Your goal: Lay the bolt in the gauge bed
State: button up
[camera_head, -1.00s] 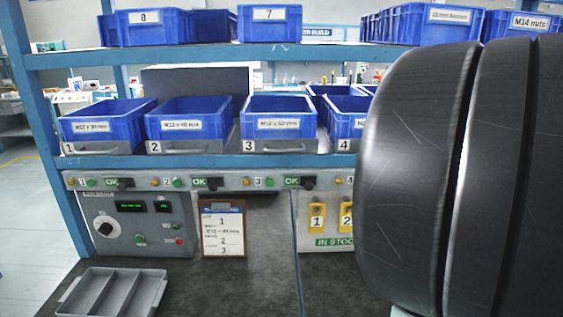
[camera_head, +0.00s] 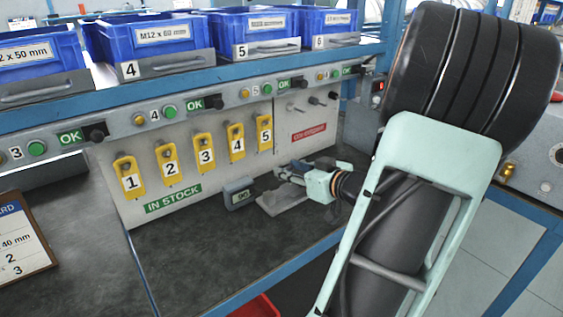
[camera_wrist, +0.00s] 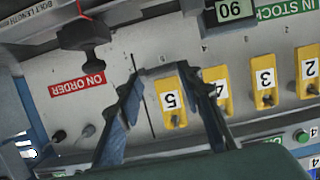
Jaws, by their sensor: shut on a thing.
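My gripper (camera_head: 290,174) is at the right end of the bench in the head view, above the grey gauge plate (camera_head: 275,204). In the wrist view, my gripper (camera_wrist: 168,82) has its fingers spread apart and shut on a short grey piece, which looks like the bolt (camera_wrist: 163,70), lying across between the tips. The bolt is too small to make out in the head view. The gauge's small display (camera_head: 239,192) stands left of the plate. A dark gauge block (camera_wrist: 85,38) shows in the wrist view. The bed itself is hard to make out.
Several yellow numbered tags (camera_head: 204,150) hang on the upright panel behind the gripper, beside a red ON ORDER label (camera_head: 308,132). Blue bins (camera_head: 147,43) stand on the shelf above. A clipboard (camera_head: 22,240) lies at left. The bench's middle (camera_head: 180,235) is clear.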

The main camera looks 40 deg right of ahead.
aim_at(290, 200)
jog(key=shift+r+p, duration=0.15)
jog(key=shift+p, duration=0.2)
jog(key=shift+f+b, duration=2.05)
jog(key=shift+f, duration=1.7)
jog(key=o, duration=1.2)
jog(key=shift+s, duration=0.1)
jog(key=v, duration=1.2)
jog(key=shift+r, duration=0.1)
